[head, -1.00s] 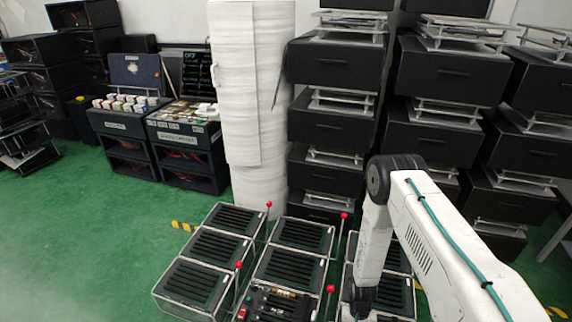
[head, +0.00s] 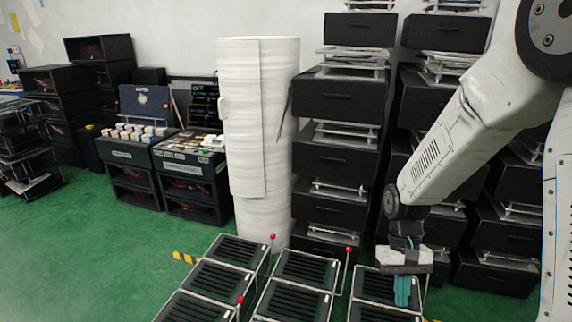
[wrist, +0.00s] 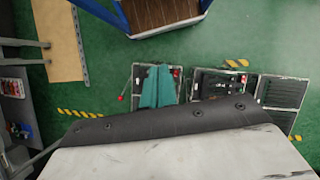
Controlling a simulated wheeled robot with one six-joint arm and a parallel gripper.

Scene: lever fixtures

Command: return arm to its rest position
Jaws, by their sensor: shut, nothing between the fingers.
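My gripper (head: 402,292) hangs with its teal fingers pointing down in the head view. Its fingers are shut and empty, and they also show in the wrist view (wrist: 157,88). In the head view it is over the right column of lever fixtures (head: 372,285). The middle fixtures (head: 305,268) and left fixtures (head: 238,250) are black slatted panels in metal frames. Red-knobbed levers stand beside them, one at the back left (head: 272,240), one at the middle (head: 348,252) and one at the front left (head: 240,300). The nearest panels are cut off.
A white wrapped column (head: 258,150) stands behind the fixtures. Black drawer stacks (head: 335,130) stand behind my arm. Black cabinets (head: 190,185) with small items on top are at the left. Green floor (head: 90,260) is clear at the front left.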

